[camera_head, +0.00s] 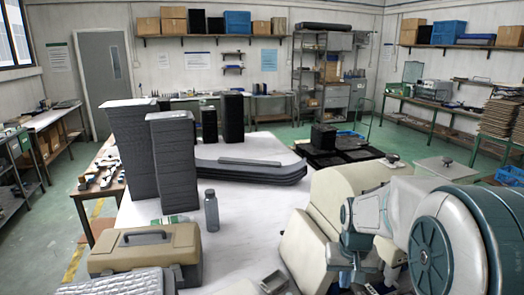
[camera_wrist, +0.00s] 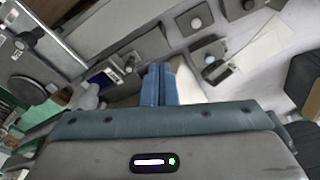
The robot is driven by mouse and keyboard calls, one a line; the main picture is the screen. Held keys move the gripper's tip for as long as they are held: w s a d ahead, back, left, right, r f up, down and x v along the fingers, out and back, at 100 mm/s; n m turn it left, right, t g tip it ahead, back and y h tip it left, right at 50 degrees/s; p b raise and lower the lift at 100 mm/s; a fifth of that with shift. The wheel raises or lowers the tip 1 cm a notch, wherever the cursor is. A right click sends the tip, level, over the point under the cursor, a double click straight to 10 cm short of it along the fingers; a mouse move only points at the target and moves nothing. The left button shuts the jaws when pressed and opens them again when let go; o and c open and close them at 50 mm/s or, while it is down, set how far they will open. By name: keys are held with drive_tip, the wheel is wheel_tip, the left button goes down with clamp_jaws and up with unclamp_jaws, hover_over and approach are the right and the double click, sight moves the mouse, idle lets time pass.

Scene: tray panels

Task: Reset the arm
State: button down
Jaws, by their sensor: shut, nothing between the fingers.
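My gripper (camera_wrist: 159,70) shows in the wrist view with its two blue fingers together and nothing between them. In the head view my arm is folded at the lower right, in front of the white table (camera_head: 245,222); I cannot make out the fingertips there. In the wrist view the fingers point toward a surface with grey fittings and a pale sheet (camera_wrist: 255,62), apart from them as far as I can tell.
Two tall stacks of dark tray panels (camera_head: 131,150) (camera_head: 175,165) stand on the table's left side. A grey bottle (camera_head: 211,213), a tan toolbox (camera_head: 146,252) and a low stack of long dark panels (camera_head: 250,173) are also on it. Dark trays (camera_head: 340,154) lie behind.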

drive_tip(key=s+a+r+t, duration=0.1)
drive_tip(key=s+a+r, duration=0.1)
drive_tip(key=s, duration=0.6)
drive_tip(key=s+a+r+n+t, duration=0.1)
drive_tip(key=s+a+r, duration=0.2)
drive_tip(key=s, duration=0.6)
drive_tip(key=shift+a+r, duration=0.25)
drive_tip(key=shift+r, duration=0.55)
idle(0.5)
